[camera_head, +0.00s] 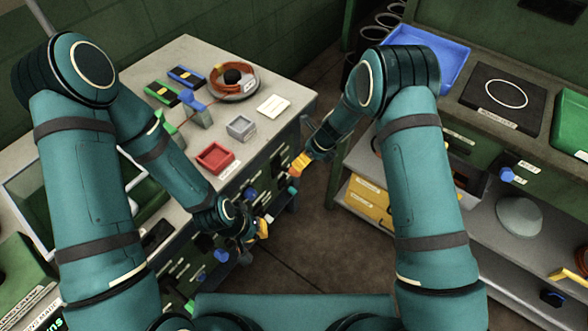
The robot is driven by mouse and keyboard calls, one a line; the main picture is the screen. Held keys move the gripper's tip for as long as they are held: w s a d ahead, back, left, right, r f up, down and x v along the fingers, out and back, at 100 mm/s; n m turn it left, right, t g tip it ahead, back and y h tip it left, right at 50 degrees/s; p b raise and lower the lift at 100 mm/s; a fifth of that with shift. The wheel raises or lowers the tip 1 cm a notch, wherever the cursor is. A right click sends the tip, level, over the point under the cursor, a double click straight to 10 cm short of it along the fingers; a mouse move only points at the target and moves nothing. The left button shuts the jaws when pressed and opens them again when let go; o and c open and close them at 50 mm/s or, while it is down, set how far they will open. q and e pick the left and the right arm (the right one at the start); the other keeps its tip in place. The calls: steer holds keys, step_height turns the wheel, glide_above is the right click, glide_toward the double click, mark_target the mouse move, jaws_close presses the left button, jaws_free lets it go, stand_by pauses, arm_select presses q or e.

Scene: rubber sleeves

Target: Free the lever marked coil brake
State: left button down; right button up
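No label can be read as coil brake at this size, so I cannot tell which lever it names. The front panel of the left bench carries small dark and blue handles, including one blue handle (250,194) and a lower one (221,255). My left gripper (262,229) is in front of this panel, between those two handles and to their right; its fingers are small and partly hidden by its wrist. My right gripper (297,166) is near the bench's right front corner, with orange parts showing. I cannot tell whether either gripper is open, or whether either touches anything.
The left bench top (195,55) holds a red tray (215,158), a grey box (241,127) and a coil of orange cable (234,82). The right bench has a blue tray (440,52) and a labelled blue knob (507,174). Open floor (325,225) lies between the benches.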

mark_target(294, 171)
steer(key=b+x, duration=0.1)
steer(key=x, duration=0.9)
steer(key=shift+w+a+f+b, duration=0.1)
steer(key=shift+a+f+b, duration=0.1)
steer(key=shift+f+b, duration=0.1)
steer(key=shift+o, duration=0.2)
jaws_close()
